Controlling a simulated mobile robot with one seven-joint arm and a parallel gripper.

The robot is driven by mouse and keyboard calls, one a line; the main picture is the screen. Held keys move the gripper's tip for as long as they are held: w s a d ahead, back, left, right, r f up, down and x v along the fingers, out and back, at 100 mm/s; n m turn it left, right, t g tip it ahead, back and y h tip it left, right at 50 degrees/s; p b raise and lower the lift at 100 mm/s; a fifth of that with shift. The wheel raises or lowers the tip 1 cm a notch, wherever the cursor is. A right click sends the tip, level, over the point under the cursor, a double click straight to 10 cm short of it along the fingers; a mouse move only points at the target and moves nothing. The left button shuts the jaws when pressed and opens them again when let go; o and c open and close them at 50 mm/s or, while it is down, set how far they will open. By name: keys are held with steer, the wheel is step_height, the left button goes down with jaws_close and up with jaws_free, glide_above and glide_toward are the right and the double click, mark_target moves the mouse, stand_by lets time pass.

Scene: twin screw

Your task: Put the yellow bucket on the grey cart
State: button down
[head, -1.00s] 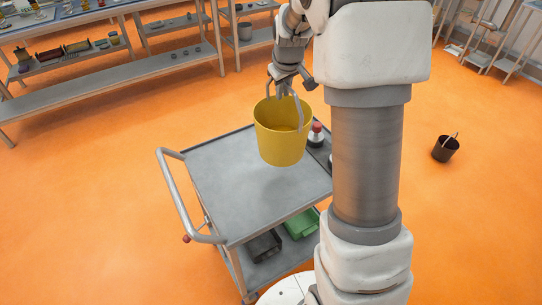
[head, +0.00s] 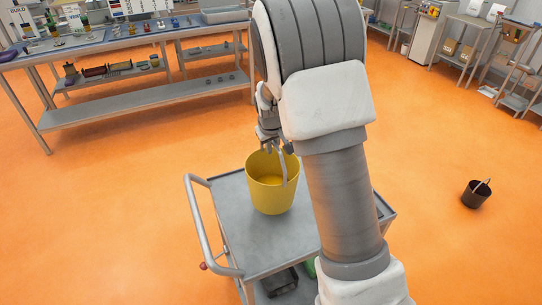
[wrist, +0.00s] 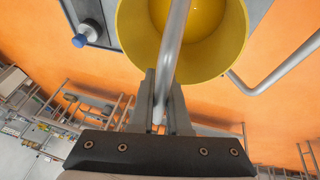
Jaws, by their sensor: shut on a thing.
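The yellow bucket (head: 272,185) is upright over the top of the grey cart (head: 258,238), towards its far side. I cannot tell whether its base touches the cart top. My gripper (head: 270,143) is above the bucket, shut on its grey handle. In the wrist view, the fingers (wrist: 162,95) close around the handle bar, and the open mouth of the bucket (wrist: 225,55) shows beyond them, empty. The right part of the cart top is hidden behind my arm.
The cart has a push handle (head: 205,225) on its left and a lower shelf with a dark bin (head: 280,281) and something green. A black bucket (head: 476,194) stands on the orange floor at right. Workbenches (head: 140,110) line the back. The near-left cart top is clear.

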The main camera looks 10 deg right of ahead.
mark_target(271, 157)
steer(key=shift+w+a+f+p, duration=0.1)
steer(key=shift+a+f+p, duration=0.05)
steer(key=shift+f, duration=0.9)
steer(key=shift+w+a+f+p, duration=0.1)
steer(key=shift+f+p, duration=0.05)
steer(key=shift+f, duration=0.95)
steer(key=c, duration=0.9)
jaws_free()
steer(key=shift+s+f, duration=0.1)
steer(key=shift+s, duration=0.05)
steer(key=s+r+m+y, duration=0.1)
steer(key=s+r+m, duration=0.1)
steer(key=s+r, duration=1.75)
steer(key=shift+m+t, duration=0.3)
steer(key=shift+t, duration=0.1)
steer(key=s+r, duration=0.1)
steer(key=s, duration=0.4)
steer(key=s+r, duration=0.1)
steer(key=s, duration=0.3)
steer(key=s+r, duration=0.2)
steer(key=s, duration=0.3)
steer(key=shift+s+a+r+b, duration=0.1)
steer(key=shift+s+a+b, duration=0.15)
steer(key=shift+s+b, duration=0.1)
